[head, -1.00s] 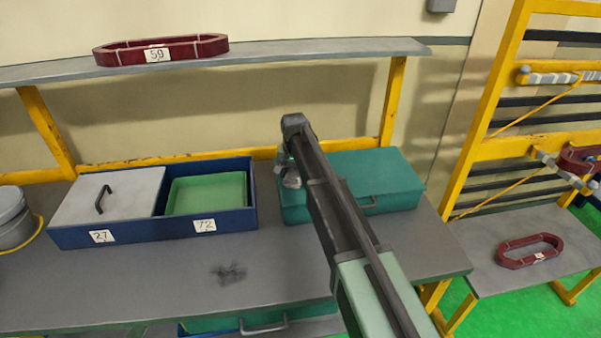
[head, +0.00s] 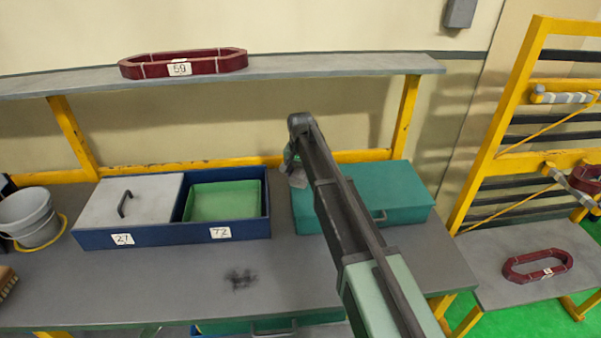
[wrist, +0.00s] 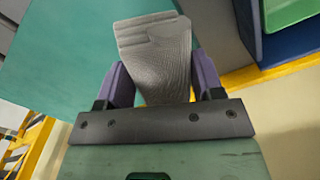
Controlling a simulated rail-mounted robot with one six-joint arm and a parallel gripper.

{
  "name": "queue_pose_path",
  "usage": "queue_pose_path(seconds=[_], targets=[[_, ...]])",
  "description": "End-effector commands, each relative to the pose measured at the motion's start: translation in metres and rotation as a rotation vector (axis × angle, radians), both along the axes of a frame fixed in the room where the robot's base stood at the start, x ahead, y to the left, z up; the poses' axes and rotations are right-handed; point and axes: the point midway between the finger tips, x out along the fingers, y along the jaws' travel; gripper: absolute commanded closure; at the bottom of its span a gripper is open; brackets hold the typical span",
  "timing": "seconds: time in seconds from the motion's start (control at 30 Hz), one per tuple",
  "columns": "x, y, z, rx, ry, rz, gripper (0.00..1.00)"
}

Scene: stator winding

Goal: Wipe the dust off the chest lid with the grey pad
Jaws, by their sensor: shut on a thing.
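The teal chest (head: 405,190) stands at the back right of the bench, with its lid down and a handle on its front. My arm hides part of it. My gripper (head: 296,170) is over the chest's left end. In the wrist view my gripper (wrist: 158,85) has its purple fingers shut on the grey pad (wrist: 155,50). The pad shows small in the head view (head: 298,178). The teal lid (wrist: 75,60) lies beyond the pad in the wrist view; I cannot tell whether they touch. No dust can be made out on the visible lid.
A blue box (head: 180,234) with a grey lid (head: 145,200) and a green tray (head: 225,201) stands left of the chest. A grey bucket (head: 28,215) is at far left. A dark smudge (head: 240,279) marks the bench front. A shelf (head: 300,67) runs above.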

Motion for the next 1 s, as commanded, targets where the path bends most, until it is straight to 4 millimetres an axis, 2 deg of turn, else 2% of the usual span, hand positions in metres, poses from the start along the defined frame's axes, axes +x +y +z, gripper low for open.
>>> queue_pose_path(seconds=[0.03,0.33,0.6,1.0], targets=[[0.000,0.000,0.006,0.000,0.000,0.000,0.58],[0.000,0.000,0.006,0.000,0.000,0.000,0.58],[0.000,0.000,0.036,0.000,0.000,0.000,0.58],[0.000,0.000,0.033,0.000,0.000,0.000,0.58]])
